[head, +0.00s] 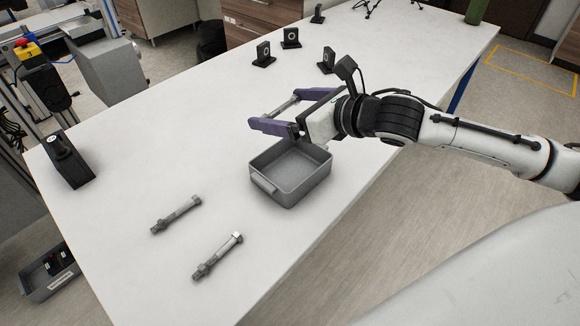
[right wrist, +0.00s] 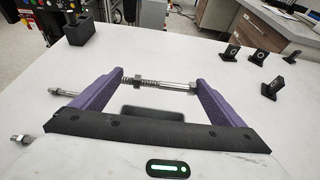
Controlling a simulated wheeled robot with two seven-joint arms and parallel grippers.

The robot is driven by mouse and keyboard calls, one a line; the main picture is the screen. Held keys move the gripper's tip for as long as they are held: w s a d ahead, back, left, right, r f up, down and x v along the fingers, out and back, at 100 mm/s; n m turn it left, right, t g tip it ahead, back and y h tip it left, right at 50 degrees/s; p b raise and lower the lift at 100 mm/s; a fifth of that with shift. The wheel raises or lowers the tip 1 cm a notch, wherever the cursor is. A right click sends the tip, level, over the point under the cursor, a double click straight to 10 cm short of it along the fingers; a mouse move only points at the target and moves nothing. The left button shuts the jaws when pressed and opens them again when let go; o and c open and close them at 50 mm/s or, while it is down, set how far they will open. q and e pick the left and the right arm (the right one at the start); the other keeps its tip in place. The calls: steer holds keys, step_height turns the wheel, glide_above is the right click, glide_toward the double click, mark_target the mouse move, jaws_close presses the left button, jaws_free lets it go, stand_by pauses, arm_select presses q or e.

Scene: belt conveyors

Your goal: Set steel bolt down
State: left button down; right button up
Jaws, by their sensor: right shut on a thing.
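My right gripper (head: 276,112) is shut on a steel bolt (head: 288,105). The bolt spans the gap between the purple fingers, end to end, and it also shows in the right wrist view (right wrist: 157,86). The gripper is just beyond the far-left side of an empty grey bin (head: 256,178), above the white table; its exact height is hard to tell. Two more steel bolts lie on the table at the near left, one farther (head: 176,214) and one nearer (head: 218,256). My left gripper is out of view.
Several black upright fixtures (head: 263,54) stand at the back of the white table (head: 190,130). A black block-shaped holder (head: 68,160) is at the left edge. The table is clear between that holder and the bin.

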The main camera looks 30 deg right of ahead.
step_height(320, 180, down, 9)
steer(key=shift+f+b, duration=0.15)
steer(key=shift+b, duration=0.15)
steer(key=shift+f, duration=0.1)
steer(key=shift+f, duration=0.1)
steer(key=shift+f, duration=0.5)
steer(key=o, duration=0.8)
steer(key=shift+r, duration=0.15)
